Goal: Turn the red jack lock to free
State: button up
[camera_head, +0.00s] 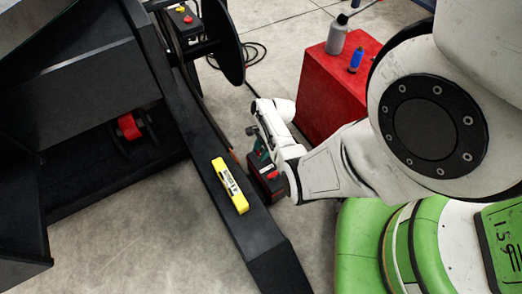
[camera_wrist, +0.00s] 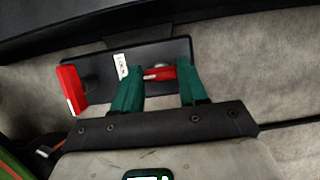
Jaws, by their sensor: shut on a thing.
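The red jack lock (camera_wrist: 160,74) is a small red lever with a round silver pivot on a dark plate (camera_wrist: 180,50). In the wrist view, the green fingers of my gripper (camera_wrist: 160,80) stand on either side of the lever and are shut on it. A white label (camera_wrist: 122,66), which seems to read LOCK, sits left of the lever. In the head view, my gripper (camera_head: 260,152) reaches down beside the black beam, and the lever itself cannot be made out there.
A red block (camera_wrist: 72,88) stands at the plate's left end. A yellow level (camera_head: 230,185) lies on the black beam (camera_head: 262,240). A red cabinet (camera_head: 325,95) carries a grey bottle (camera_head: 337,38) and a blue can (camera_head: 356,60). A cable crosses the concrete floor behind.

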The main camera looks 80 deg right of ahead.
jog(key=n+g+y, duration=0.1)
jog(key=n, duration=0.3)
jog(key=shift+w+d, duration=0.1)
jog(key=n+g, duration=0.1)
jog(key=n, duration=0.1)
jog(key=n+g+b, duration=0.1)
jog(key=n, duration=0.2)
jog(key=shift+w+y, duration=0.1)
jog(key=shift+y, duration=0.3)
jog(key=n+g, duration=0.1)
jog(key=n, duration=0.3)
jog(key=shift+w+g, duration=0.1)
jog(key=shift+g, duration=0.3)
jog(key=shift+w+n+g+h, duration=0.1)
jog(key=shift+n+g+h, duration=0.25)
jog(key=shift+n, duration=0.85)
jog(key=shift+n+g+h, duration=0.25)
jog(key=shift+n+g, duration=0.1)
jog(key=shift+n, duration=0.85)
jog(key=o, duration=1.1)
jog(key=shift+c, duration=0.2)
